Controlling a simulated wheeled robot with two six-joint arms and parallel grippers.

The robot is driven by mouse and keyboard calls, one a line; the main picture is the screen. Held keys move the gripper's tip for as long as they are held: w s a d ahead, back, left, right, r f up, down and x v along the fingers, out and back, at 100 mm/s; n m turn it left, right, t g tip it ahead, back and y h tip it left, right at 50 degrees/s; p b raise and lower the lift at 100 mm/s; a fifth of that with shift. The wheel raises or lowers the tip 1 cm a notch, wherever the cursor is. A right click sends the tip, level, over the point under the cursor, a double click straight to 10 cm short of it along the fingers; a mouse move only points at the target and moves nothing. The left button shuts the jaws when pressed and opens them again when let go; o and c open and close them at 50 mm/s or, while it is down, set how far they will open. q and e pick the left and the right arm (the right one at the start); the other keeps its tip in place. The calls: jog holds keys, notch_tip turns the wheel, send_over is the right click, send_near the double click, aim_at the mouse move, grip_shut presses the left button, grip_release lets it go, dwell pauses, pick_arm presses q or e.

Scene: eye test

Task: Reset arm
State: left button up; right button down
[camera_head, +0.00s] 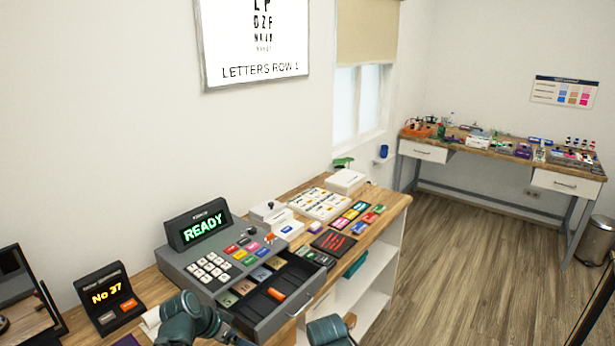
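Two teal parts of my arms show at the bottom edge of the head view. One is in front of the cash register's lower left corner, and the other is right of the open drawer. No fingertips of my left or right gripper can be made out, so whether they are open or shut is hidden.
A grey cash register (180,262) reading READY has its drawer (262,328) open. A small display reading No 37 (108,297) stands to the left. Colored cards (348,214) and a white box (345,181) are on the wooden counter (393,208). A cluttered workbench (420,153) stands far right; the floor (480,255) between is clear.

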pick_arm(q)
jog(key=s+d+f+n+g+y, duration=0.3)
jog(key=s+d+y, duration=0.3)
jog(key=s+d, duration=0.5)
jog(key=shift+s+g, duration=0.7)
jog(key=shift+s, duration=0.4)
jog(key=shift+f, duration=0.1)
